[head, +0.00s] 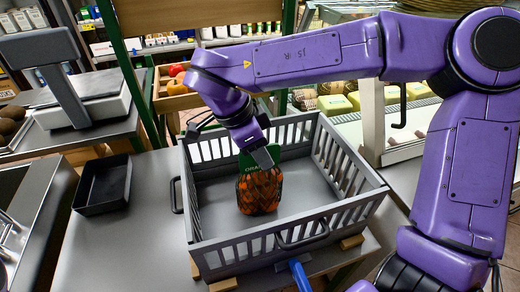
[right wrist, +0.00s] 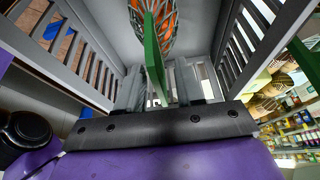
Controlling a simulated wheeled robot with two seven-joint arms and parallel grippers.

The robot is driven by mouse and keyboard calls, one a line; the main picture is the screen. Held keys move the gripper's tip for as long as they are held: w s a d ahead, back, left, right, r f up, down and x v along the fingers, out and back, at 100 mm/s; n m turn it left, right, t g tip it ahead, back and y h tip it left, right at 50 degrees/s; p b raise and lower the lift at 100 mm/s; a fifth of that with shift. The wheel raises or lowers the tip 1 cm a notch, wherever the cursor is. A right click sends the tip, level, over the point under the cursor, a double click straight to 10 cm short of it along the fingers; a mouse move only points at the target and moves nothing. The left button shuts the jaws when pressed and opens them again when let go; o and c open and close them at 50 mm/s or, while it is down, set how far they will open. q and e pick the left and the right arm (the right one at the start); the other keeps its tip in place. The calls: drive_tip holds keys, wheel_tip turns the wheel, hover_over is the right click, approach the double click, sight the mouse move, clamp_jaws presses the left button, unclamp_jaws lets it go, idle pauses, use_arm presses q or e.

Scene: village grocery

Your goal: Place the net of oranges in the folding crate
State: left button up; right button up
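The net of oranges (head: 260,191) is inside the grey folding crate (head: 262,249), near its middle, with its green label (head: 248,162) on top. I cannot tell if the net touches the crate floor. My right gripper (head: 264,157) reaches down into the crate and is shut on the green label. In the right wrist view the label (right wrist: 153,55) stands edge-on between the fingers (right wrist: 160,85), with the net (right wrist: 160,22) beyond. The crate is unfolded, with slatted walls (right wrist: 82,50) upright on both sides. My left gripper is not in view.
A small black tray (head: 103,186) sits on the counter left of the crate. A scale (head: 75,95) stands farther left. A wooden fruit box (head: 178,100) is behind, and shelved goods (head: 340,103) are at the back right. A blue bar (head: 300,276) is at the crate's front.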

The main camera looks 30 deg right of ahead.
drive_tip(key=p+v, duration=0.2)
drive_tip(key=v, duration=1)
drive_tip(key=shift+a+r, duration=0.1)
